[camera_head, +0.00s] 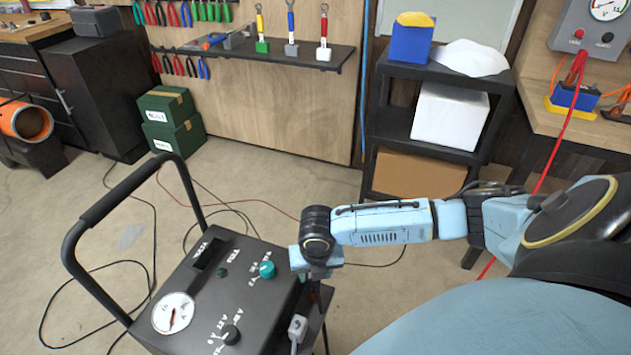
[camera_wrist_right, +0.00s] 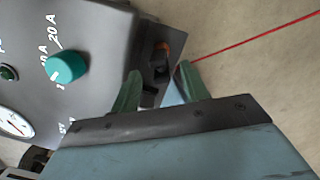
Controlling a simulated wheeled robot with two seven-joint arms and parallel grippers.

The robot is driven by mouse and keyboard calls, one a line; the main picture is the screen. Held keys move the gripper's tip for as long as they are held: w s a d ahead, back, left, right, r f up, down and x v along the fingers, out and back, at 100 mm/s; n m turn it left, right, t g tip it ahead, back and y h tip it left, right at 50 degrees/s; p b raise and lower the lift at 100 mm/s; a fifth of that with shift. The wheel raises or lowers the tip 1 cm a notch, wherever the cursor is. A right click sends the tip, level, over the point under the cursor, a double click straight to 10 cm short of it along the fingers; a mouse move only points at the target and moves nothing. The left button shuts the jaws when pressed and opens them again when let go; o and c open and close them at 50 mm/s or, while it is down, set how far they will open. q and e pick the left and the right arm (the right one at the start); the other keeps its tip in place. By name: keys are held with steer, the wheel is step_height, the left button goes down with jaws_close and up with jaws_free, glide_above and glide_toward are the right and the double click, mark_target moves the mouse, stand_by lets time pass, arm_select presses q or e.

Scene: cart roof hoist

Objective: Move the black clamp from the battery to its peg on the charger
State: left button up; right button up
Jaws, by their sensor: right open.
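The charger appears to be the dark cart-mounted box (camera_head: 200,300) with a gauge, knobs and a tubular handle, at lower centre in the head view. Its panel (camera_wrist_right: 100,40) fills the upper left of the right wrist view. My right gripper (camera_head: 312,272) is at the box's right edge; in the wrist view its green fingers (camera_wrist_right: 158,85) are open and apart. A small black part with an orange-brown piece (camera_wrist_right: 158,62) shows beyond and between the fingertips, beside the panel. It may be the black clamp or its peg; I cannot tell which, nor whether the fingers touch it.
A blue block (camera_head: 575,96) in a yellow tray, possibly the battery, sits on the right bench below a grey meter box (camera_head: 594,28). A red cable (camera_head: 560,135) hangs from there. Thin cables lie on the floor. A black shelf unit (camera_head: 440,75) stands behind my arm.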

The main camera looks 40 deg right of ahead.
steer(key=r, duration=0.2)
steer(key=r+p, duration=0.1)
steer(key=r, duration=0.3)
steer(key=shift+s+a+r, duration=0.1)
steer(key=shift+s+r, duration=0.05)
steer(key=shift+s, duration=0.2)
arm_select(q)
steer(key=d+r, duration=0.2)
steer(key=shift+d, duration=0.35)
arm_select(e)
steer(key=shift+r, duration=0.35)
arm_select(q)
steer(key=shift+s+a+f, duration=0.1)
steer(key=shift+s+a, duration=0.05)
steer(key=shift+s, duration=0.05)
arm_select(e)
steer(key=shift+s+a, duration=0.1)
steer(key=shift+a, duration=0.05)
